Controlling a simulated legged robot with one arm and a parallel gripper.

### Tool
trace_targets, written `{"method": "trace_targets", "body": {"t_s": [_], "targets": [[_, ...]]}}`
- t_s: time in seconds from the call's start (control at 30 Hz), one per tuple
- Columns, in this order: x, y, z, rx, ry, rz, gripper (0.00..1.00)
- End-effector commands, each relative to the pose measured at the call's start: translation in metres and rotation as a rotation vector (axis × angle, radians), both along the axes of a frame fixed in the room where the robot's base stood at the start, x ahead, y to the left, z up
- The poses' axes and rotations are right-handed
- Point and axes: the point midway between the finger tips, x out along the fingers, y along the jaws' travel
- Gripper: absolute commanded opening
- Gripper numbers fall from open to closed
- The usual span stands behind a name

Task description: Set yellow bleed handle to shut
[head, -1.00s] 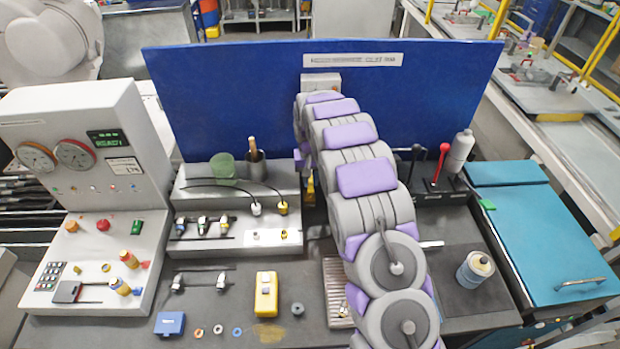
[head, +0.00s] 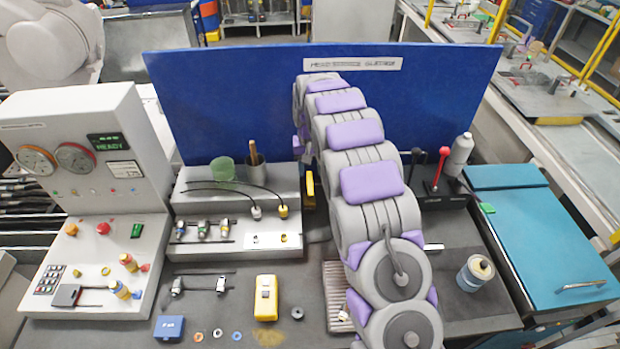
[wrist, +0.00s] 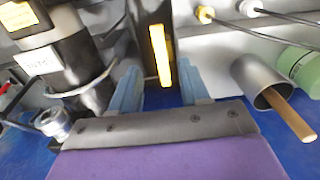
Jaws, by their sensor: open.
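The yellow bleed handle (wrist: 160,55) is a bright bar on a black mount in the wrist view, near the top centre. In the head view its yellow part (head: 310,184) shows just left of my arm, below the blue back panel. My gripper (wrist: 158,84) has two light-blue fingers spread apart, one to each side of the handle's line. The gripper is open, with nothing clamped in it. Whether the handle is between the fingertips or still beyond them I cannot tell. In the head view my arm hides most of the gripper.
A large dark cylinder with a white label (wrist: 50,65) stands left in the wrist view. A metal cup with a wooden handle (wrist: 260,80) and a green cup (wrist: 300,68) are at right. The red-knobbed lever (head: 441,165) stands right of my arm.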

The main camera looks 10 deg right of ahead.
Motion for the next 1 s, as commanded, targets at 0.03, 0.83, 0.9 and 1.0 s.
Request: {"method": "trace_targets", "body": {"t_s": [0.03, 0.83, 0.9, 1.0], "targets": [[0.001, 0.000, 0.012, 0.000, -0.003, 0.000, 0.46], [0.002, 0.001, 0.109, -0.001, -0.001, 0.001, 0.46], [0.002, 0.001, 0.109, -0.001, -0.001, 0.001, 0.46], [0.002, 0.001, 0.109, -0.001, 0.000, 0.001, 0.46]]}}
